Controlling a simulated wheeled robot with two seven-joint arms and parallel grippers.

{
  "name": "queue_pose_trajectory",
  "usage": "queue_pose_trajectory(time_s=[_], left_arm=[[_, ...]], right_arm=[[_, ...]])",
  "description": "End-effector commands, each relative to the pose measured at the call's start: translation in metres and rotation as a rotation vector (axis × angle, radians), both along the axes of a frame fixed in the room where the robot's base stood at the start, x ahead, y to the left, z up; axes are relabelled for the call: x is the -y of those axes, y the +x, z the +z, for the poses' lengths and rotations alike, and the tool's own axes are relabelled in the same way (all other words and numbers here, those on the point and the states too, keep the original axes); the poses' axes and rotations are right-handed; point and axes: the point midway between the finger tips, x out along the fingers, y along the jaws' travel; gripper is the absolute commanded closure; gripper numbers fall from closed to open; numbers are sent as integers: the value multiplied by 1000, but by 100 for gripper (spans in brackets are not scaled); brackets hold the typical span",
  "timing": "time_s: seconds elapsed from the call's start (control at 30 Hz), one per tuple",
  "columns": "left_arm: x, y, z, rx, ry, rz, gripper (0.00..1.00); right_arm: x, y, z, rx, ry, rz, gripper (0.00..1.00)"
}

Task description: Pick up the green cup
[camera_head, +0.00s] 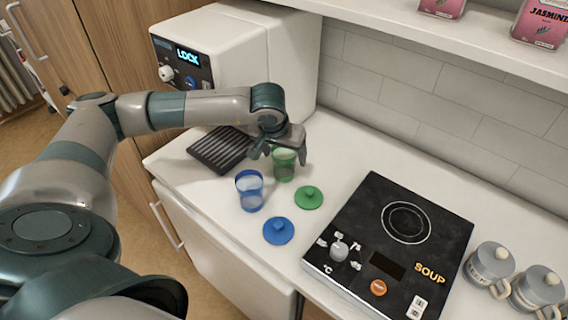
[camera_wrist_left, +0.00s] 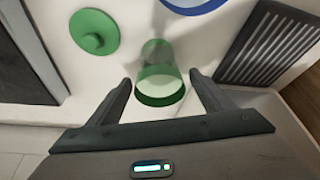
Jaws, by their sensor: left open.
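The green cup (camera_head: 284,168) is a translucent green tumbler standing on the white counter, behind and right of the blue cup. My left gripper (camera_head: 279,153) is at the green cup from above and behind, with its fingers spread. In the left wrist view the green cup (camera_wrist_left: 160,85) lies ahead of and between the open fingers (camera_wrist_left: 163,88), with a visible gap on both sides. I see no finger touching it. My right gripper is in neither view.
A blue cup (camera_head: 250,191) stands just left of the green cup. A green lid (camera_head: 309,197) and a blue lid (camera_head: 278,231) lie in front. A dark slatted tray (camera_head: 216,153) is to the left, a black hotplate (camera_head: 374,274) to the right. The wall (camera_head: 420,110) is behind.

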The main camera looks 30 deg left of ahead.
Motion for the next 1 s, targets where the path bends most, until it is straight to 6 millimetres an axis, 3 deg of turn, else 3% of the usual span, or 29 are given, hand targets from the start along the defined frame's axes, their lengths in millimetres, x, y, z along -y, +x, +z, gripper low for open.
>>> queue_pose_trajectory(time_s=[0.07,0.1,0.27,0.67,1.0], left_arm=[[0,0,0,0,0,0,26],[0,0,0,0,0,0,31],[0,0,0,0,0,0,69],[0,1,3,1,0,1,70],[-2,4,27,2,0,9,70]], right_arm=[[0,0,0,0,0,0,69],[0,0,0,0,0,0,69],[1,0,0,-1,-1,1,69],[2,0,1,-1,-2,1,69],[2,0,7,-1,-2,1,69]])
